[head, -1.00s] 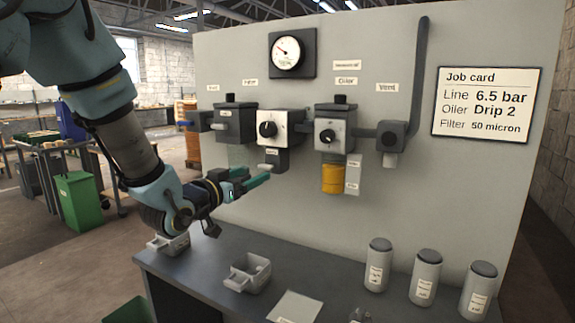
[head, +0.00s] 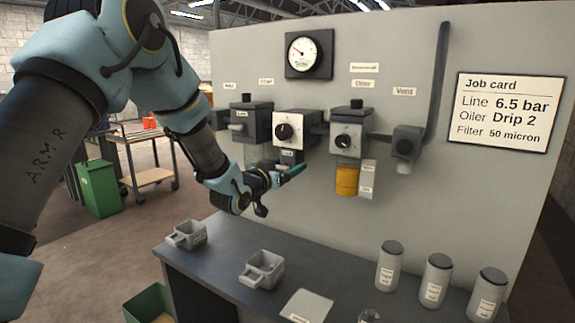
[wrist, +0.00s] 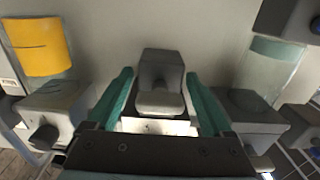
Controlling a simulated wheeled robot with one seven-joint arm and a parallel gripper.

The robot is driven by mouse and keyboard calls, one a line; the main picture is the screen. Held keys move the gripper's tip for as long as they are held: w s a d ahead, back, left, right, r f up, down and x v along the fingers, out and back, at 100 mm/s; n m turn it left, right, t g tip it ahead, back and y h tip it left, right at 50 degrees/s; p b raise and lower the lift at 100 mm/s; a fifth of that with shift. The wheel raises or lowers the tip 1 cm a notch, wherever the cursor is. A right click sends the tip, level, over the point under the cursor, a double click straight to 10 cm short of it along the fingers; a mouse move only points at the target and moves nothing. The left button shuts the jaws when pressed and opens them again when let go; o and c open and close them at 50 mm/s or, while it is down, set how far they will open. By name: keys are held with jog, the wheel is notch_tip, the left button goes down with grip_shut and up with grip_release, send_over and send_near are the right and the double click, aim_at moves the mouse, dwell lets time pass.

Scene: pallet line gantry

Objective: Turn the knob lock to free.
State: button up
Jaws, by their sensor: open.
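The knob lock is a small dark block (head: 291,156) with a pale tab, right below the regulator (head: 295,130) with its round black knob (head: 284,131) on the grey panel. My gripper (head: 287,174) is at the lock, its green fingers partly covering it in the head view. In the wrist view the lock block (wrist: 162,65) and its rounded grey tab (wrist: 160,103) lie between the two fingers of my gripper (wrist: 159,80). The fingers are open, with a gap on each side of the tab. A pale label lies behind the tab, its lettering unreadable.
To the right is the oiler (head: 347,138) with its yellow bowl (head: 346,180); to the left is the filter (head: 250,122) with a clear bowl. The bench (head: 225,255) below holds trays and canisters. A job card (head: 503,112) hangs at the right.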

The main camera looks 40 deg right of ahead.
grip_shut()
dwell(0.6)
jog(key=shift+f+m+b, duration=0.15)
jog(key=shift+m+b, duration=0.15)
jog(key=shift+b, duration=0.35)
jog(key=m+b, duration=1.7)
jog(key=b, duration=1.1)
jog(key=shift+m, duration=0.3)
